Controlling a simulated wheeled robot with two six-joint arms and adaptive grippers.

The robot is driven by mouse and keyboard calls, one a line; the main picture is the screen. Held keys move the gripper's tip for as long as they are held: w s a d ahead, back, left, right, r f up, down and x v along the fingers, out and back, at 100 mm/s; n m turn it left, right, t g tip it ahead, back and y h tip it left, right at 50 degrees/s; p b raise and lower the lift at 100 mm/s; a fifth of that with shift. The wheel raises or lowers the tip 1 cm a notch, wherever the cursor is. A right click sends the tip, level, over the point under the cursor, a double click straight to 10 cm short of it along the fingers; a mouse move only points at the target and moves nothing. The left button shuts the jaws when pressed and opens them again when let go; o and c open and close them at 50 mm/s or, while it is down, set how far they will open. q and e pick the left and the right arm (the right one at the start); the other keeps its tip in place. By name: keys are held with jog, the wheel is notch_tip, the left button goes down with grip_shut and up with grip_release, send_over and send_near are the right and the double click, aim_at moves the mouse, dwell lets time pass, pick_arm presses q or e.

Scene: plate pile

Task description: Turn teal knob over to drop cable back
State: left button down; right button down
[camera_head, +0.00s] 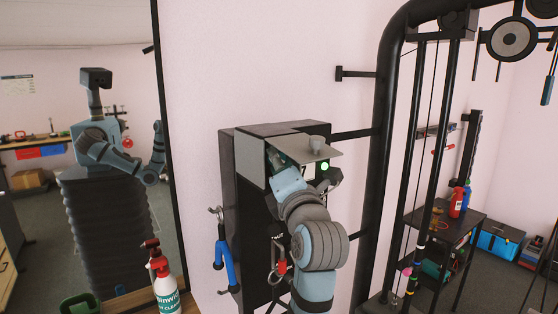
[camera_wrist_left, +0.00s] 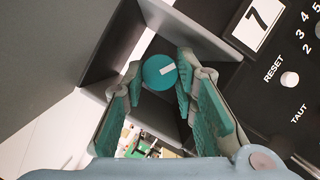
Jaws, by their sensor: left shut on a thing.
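The teal knob (camera_wrist_left: 160,72), round with a white mark, sits in a recess of a dark box in the left wrist view. The mark lies tilted, pointing right and slightly up. My left gripper (camera_wrist_left: 158,84) has its teal-padded fingers on either side of the knob and is shut on it. In the head view, my left gripper is mostly hidden at the front of the black wall box (camera_head: 252,214), under a grey plate (camera_head: 300,147). The knob is hidden there. I cannot make out which cable is the task's. My right gripper is not in view.
The box's panel shows a "7" card (camera_wrist_left: 254,22), a white RESET button (camera_wrist_left: 289,79) and a TAUT label. A green light (camera_head: 324,166) glows on the box. A black frame (camera_head: 376,150) stands to the right, a spray bottle (camera_head: 163,285) below left, and a mirror at left.

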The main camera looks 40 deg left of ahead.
pick_arm(q)
jog(key=shift+r, duration=0.1)
jog(key=c, duration=1.7)
grip_release()
jog(key=shift+o, duration=0.7)
